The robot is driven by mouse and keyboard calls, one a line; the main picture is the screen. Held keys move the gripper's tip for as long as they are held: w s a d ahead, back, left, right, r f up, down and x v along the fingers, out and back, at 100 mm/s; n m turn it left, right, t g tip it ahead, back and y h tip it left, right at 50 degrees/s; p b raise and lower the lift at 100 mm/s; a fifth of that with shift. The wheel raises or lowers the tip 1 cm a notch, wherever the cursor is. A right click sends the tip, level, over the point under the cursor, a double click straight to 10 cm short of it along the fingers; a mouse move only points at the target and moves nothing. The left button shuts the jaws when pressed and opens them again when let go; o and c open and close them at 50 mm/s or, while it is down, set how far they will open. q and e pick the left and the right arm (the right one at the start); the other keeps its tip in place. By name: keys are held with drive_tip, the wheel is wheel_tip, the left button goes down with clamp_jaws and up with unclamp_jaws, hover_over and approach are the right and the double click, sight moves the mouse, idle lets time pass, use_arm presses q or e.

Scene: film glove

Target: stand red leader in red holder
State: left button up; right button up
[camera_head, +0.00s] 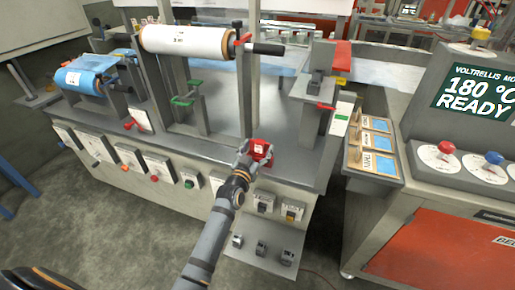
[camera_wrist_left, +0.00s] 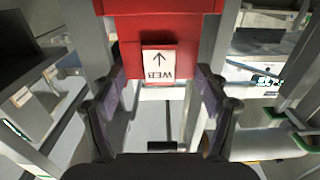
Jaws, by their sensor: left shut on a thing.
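My left gripper (camera_head: 254,151) is shut on the red leader (camera_head: 262,147), over the front edge of the grey machine bench. In the left wrist view the leader (camera_wrist_left: 135,28) is a flat red piece with a white label reading WEB and an arrow. It shows between and beyond the two dark fingertips of the gripper (camera_wrist_left: 160,105). A red upright piece (camera_head: 342,54) stands on a grey block at the right end of the bench; I cannot tell whether it is the red holder. My right gripper is not in view.
A large white roll (camera_head: 188,40) lies across grey posts behind the gripper. A blue-wrapped roll (camera_head: 85,75) is at the left. A sample tray (camera_head: 370,150) and an orange-fronted control cabinet (camera_head: 440,250) are at the right.

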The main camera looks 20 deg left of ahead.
use_arm(q)
drive_tip(key=shift+f+b, duration=0.6)
drive_tip(key=shift+f, duration=0.1)
drive_tip(key=o, duration=1.2)
drive_tip(key=s, duration=1.2)
drive_tip(key=shift+a, duration=0.25)
